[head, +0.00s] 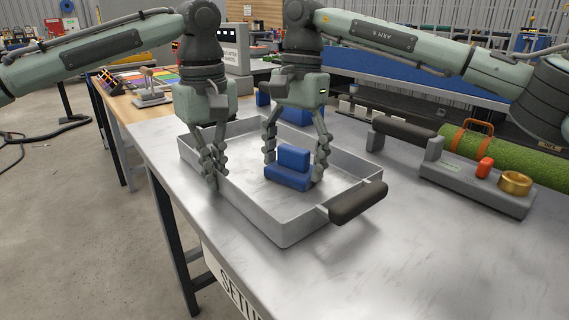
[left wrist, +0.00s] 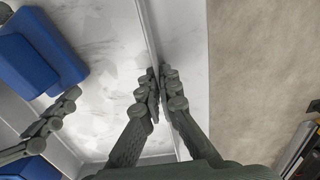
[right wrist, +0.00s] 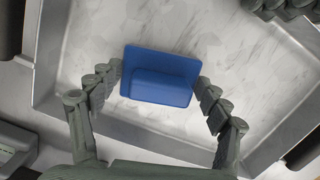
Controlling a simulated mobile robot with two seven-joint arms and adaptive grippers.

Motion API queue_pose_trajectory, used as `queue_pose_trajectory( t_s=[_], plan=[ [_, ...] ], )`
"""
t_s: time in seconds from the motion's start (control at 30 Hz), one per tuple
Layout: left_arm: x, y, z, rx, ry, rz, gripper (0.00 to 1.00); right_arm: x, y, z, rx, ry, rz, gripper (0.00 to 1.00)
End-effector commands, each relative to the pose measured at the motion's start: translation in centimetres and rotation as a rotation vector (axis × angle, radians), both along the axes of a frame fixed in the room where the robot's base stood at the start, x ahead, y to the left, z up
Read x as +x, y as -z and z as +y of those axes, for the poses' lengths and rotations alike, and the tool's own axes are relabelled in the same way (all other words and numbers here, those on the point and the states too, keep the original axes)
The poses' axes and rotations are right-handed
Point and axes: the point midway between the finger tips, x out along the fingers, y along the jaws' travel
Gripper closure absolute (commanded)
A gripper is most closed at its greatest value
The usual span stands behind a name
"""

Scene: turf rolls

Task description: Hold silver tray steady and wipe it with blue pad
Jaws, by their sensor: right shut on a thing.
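The silver tray (head: 258,222) is a shallow metal pan lying on the bench, with a dark handle (head: 358,202) at its near right end. My left gripper (head: 216,170) points down at the tray's left wall. In the left wrist view its fingertips (left wrist: 165,85) pinch the thin wall from both sides. The blue pad (head: 289,180), a flat block with a raised grip on top, rests on the tray floor. My right gripper (head: 295,165) is shut on its two ends; in the right wrist view the pad (right wrist: 160,80) lies between the fingers. Grey smudges show on the tray floor.
Another blue object (head: 300,113) stands behind the tray. To the right is a grey stand (head: 475,185) with a red piece and a brass ring, and a green turf roll (head: 510,160) behind it. The bench front right of the tray is clear.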

Motion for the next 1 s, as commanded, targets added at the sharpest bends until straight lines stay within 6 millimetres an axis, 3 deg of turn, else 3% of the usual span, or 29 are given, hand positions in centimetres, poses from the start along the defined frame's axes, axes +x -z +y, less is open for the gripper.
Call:
queue_pose_trajectory(
  t_s=[0.5,1.0],
  plan=[
    [0.0,-0.1,0.0,-0.001,-0.001,-0.002,1.0,-3.5,0.2,-2.1,0.001,-0.004,0.005,0.58],
    [0.0,-0.1,0.0,-0.001,0.0,-0.002,1.0,0.0,0.1,0.4,-0.001,-0.003,0.003,0.58]
  ],
)
